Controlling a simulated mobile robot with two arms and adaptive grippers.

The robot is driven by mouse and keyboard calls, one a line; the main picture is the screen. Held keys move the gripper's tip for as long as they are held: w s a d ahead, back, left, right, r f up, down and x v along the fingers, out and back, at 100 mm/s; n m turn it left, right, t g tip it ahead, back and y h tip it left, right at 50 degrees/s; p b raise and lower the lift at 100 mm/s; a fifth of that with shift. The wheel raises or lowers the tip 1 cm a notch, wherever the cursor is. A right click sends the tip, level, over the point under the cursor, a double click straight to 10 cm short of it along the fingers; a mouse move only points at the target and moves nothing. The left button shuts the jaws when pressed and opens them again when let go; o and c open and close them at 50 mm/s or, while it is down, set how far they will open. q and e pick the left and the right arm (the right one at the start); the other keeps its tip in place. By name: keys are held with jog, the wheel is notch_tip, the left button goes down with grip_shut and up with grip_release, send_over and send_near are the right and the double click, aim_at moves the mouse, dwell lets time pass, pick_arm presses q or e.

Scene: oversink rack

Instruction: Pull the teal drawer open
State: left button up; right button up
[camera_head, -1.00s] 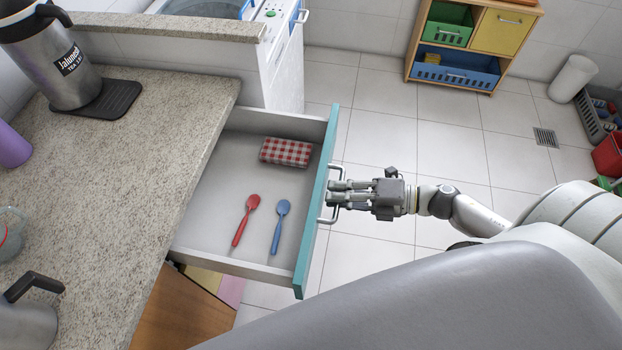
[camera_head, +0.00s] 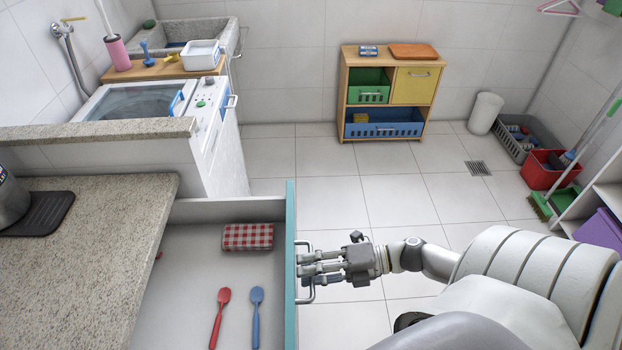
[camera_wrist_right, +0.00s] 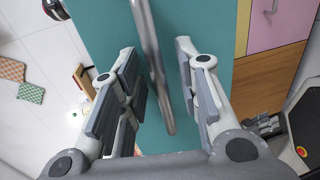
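The teal drawer (camera_head: 290,230) is pulled out from under the counter, and its inside shows. In it lie a red-and-white checked cloth (camera_head: 248,237), a red spoon (camera_head: 219,310) and a blue spoon (camera_head: 257,312). My right gripper (camera_head: 308,268) is at the metal handle (camera_head: 310,293) on the drawer's outer face. In the right wrist view, the handle (camera_wrist_right: 152,60) passes between the spread fingers of the right gripper (camera_wrist_right: 160,95), with gaps beside it. The teal front (camera_wrist_right: 205,25) is close behind. My left gripper is not in view.
The granite counter (camera_head: 90,220) is left of the drawer. A washing machine (camera_head: 220,130) stands behind it. A wooden shelf unit (camera_head: 390,55) with coloured bins is at the back wall. Tiled floor (camera_head: 350,200) is open right of the drawer.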

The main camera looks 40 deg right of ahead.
jog(key=v, duration=1.2)
dwell(0.5)
